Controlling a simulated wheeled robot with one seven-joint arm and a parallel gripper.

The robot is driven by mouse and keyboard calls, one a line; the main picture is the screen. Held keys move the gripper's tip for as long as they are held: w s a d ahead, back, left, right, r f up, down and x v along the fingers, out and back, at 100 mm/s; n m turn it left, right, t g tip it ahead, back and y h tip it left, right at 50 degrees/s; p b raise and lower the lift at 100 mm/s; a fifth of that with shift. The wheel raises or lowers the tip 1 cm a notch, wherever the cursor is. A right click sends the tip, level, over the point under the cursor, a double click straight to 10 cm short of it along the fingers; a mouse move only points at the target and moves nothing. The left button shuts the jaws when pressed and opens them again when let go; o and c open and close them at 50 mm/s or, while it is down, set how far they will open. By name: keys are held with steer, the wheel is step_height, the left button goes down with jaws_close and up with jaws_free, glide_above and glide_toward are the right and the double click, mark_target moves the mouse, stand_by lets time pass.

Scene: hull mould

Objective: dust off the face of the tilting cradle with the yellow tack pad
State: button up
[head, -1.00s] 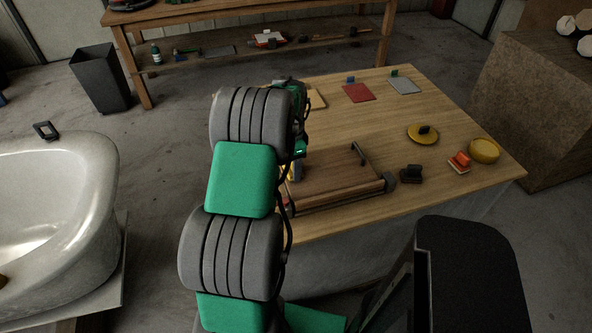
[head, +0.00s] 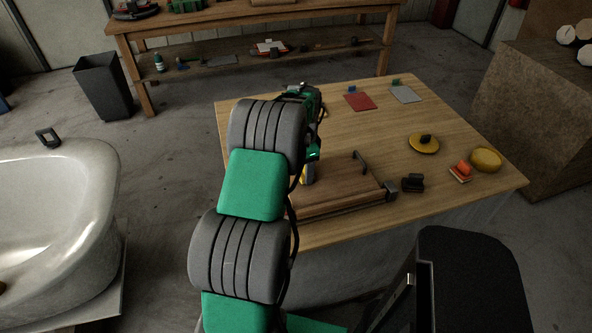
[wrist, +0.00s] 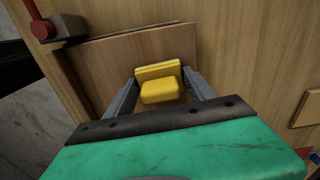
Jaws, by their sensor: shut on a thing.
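The tilting cradle (head: 345,188) is a brown wooden board near the table's front edge, with a dark handle on its far side. Its face also shows in the wrist view (wrist: 115,62), with a grey block and a red knob at its corner. My gripper (wrist: 160,78) is shut on the yellow tack pad (wrist: 161,92), which sits between both fingers at the face's edge. I cannot tell whether the pad touches the face. In the head view my arm hides most of the gripper and the cradle's left end; a bit of yellow shows beside the arm.
On the wooden table (head: 400,128) lie a red sheet (head: 360,101), a grey sheet (head: 405,93), a round yellow disc (head: 422,145), a yellow bowl (head: 486,159), an orange-topped block (head: 461,172) and a black block (head: 413,184). A white tub stands at left (head: 60,200).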

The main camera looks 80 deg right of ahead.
mark_target(339, 168)
steer(key=shift+s+d, duration=1.05)
steer(key=shift+s, duration=0.75)
steer(key=shift+s+d, duration=1.05)
steer(key=shift+s, duration=0.7)
steer(key=shift+s+d, duration=1.05)
steer(key=shift+s, duration=0.75)
step_height(339, 168, up, 7)
steer(key=p, duration=0.4)
